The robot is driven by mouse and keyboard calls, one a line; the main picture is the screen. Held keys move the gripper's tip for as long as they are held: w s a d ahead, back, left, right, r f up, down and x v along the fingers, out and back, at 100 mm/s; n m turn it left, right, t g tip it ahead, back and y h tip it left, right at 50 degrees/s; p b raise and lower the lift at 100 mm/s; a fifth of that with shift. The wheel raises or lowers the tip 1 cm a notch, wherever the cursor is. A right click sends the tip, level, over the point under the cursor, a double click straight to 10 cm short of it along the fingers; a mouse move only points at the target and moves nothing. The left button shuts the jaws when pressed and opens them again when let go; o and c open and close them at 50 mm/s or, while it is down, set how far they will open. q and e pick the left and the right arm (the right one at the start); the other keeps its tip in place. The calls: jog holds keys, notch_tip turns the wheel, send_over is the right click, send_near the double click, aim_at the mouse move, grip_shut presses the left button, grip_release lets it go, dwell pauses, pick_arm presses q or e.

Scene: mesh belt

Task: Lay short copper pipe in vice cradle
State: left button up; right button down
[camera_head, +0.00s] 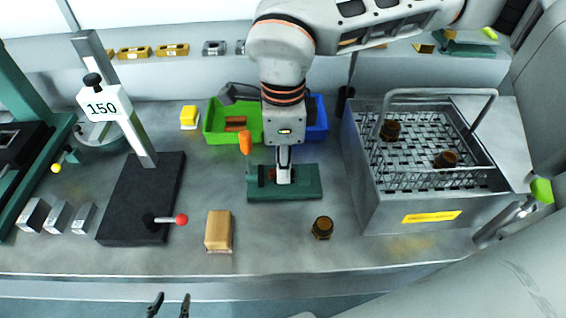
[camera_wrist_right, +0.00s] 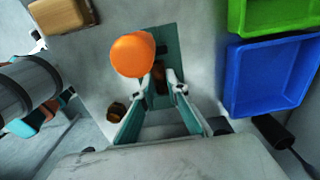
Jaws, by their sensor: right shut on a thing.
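The green vice (camera_head: 300,188) stands on the bench in the middle of the head view. Its green body also shows in the right wrist view (camera_wrist_right: 166,40). My right gripper (camera_head: 284,180) points down over the vice, shut on the short copper pipe (camera_wrist_right: 159,74). The pipe is at the vice cradle, but the fingers hide much of it, so I cannot tell whether it rests there. An orange knob (camera_head: 245,142) stands up beside the vice, on its left. My left gripper (camera_head: 169,306) is at the bottom edge, its two fingertips apart, empty and away from the vice.
A green bin (camera_head: 212,133) with copper pieces and a blue bin (camera_head: 318,132) stand behind the vice. A brown fitting (camera_head: 322,228) and a tan block (camera_head: 218,232) lie in front. A wire basket in a metal tank (camera_head: 375,217) is at right, a gauge stand (camera_head: 130,210) at left.

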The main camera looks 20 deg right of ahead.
jog(key=shift+f, duration=0.15)
jog(key=c, duration=1.9)
grip_release()
notch_tip(320, 180, up, 12)
